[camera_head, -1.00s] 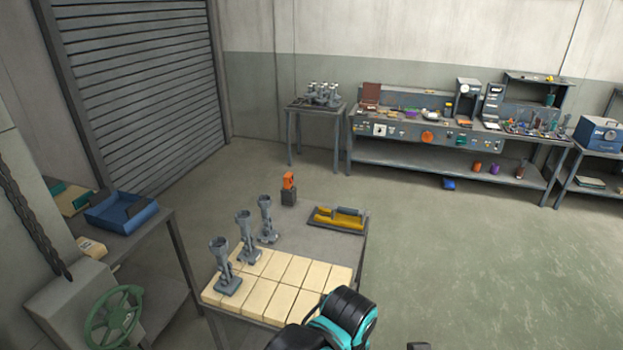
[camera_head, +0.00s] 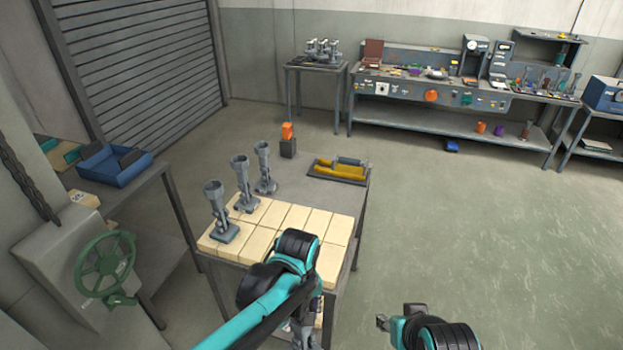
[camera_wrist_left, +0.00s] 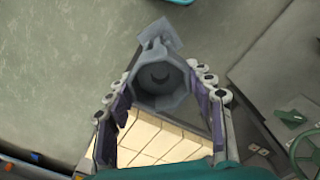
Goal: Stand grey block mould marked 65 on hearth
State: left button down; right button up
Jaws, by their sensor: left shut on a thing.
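My left gripper (camera_wrist_left: 165,110) is shut on a grey mould (camera_wrist_left: 160,85) with a round, faceted cup and a foot, seen from above in the left wrist view. In the head view this gripper (camera_head: 305,335) is mostly hidden under my wrist, low at the front of the hearth. No number is readable on the mould. The hearth of cream tiles (camera_head: 285,215) fills the near part of a grey table; its tiles also show beyond the held mould (camera_wrist_left: 160,140). My right gripper (camera_head: 384,322) is at the bottom, right of the table, its fingers too small to judge.
Similar grey moulds stand along the hearth's left side: near (camera_head: 218,212), middle (camera_head: 243,184) and far (camera_head: 264,168). A tray with yellow things (camera_head: 338,171) lies at the table's back right. A green handwheel (camera_head: 104,265) stands left. Right floor is clear.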

notch_tip(320, 180, down, 14)
jog(key=b, duration=1.2)
jog(key=shift+b, duration=0.35)
jog(key=shift+c, duration=0.7)
pick_arm(q)
jog(key=w+a+f+m, duration=0.2)
jog(key=a+f, duration=0.5)
jog(key=f, duration=0.4)
jog(key=w+a+f+m, duration=0.3)
jog(key=w+a+f, duration=0.2)
jog(key=a+f, duration=0.3)
notch_tip(320, 180, down, 3)
jog(key=shift+a+f, duration=0.1)
jog(key=shift+a, duration=0.1)
